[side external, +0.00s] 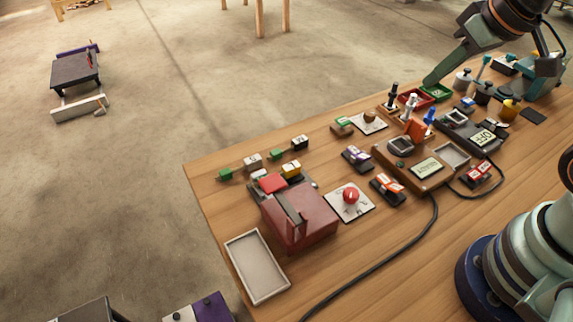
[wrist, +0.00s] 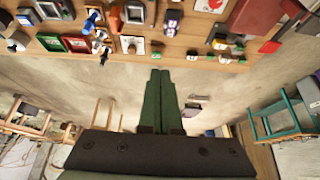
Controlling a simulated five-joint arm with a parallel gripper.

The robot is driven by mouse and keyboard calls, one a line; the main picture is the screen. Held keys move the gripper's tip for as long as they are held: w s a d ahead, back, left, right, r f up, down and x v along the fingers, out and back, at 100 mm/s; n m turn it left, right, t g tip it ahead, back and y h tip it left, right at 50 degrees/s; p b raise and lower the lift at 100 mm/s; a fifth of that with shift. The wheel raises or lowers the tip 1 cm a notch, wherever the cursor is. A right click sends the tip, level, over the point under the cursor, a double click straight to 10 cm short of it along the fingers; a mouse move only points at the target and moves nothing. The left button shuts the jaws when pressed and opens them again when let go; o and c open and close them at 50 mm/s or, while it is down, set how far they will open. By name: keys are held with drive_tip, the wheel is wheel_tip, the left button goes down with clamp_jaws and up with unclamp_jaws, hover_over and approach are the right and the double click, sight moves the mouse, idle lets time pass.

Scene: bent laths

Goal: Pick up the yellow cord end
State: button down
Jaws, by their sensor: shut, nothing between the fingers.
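A small yellow block-like piece (side external: 292,170), which looks like the yellow cord end, sits at the back of the dark panel behind the red box, beside a small white piece. Whether a cord is attached to it I cannot tell. In the wrist view it is too small to make out surely. My gripper (side external: 428,83) is at the upper right in the side view, above the table's far edge by the red and green trays, well apart from the yellow piece. In the wrist view my gripper (wrist: 160,72) has its green fingers together, with nothing between them.
A red box (side external: 300,218) and an empty grey tray (side external: 257,266) stand at the table's left end. Several small green, white and black pieces line the far edge. A red tray (side external: 415,98) and a green tray (side external: 436,92) lie below my gripper. A black cable crosses the front.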

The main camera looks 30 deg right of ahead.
drive_tip(key=c, duration=0.6)
unclamp_jaws()
drive_tip(key=n+g, duration=0.6)
drive_tip(key=n, duration=1.2)
hover_over(285, 169)
wheel_tip(285, 169, down, 12)
drive_tip(key=f, duration=0.6)
drive_tip(key=shift+s+a+f, duration=0.1)
drive_tip(key=shift+s, duration=0.15)
drive_tip(key=shift+w+f, duration=0.15)
drive_tip(key=shift+f, duration=1.2)
drive_tip(key=shift+w+f, duration=0.15)
drive_tip(key=shift+f, duration=1.15)
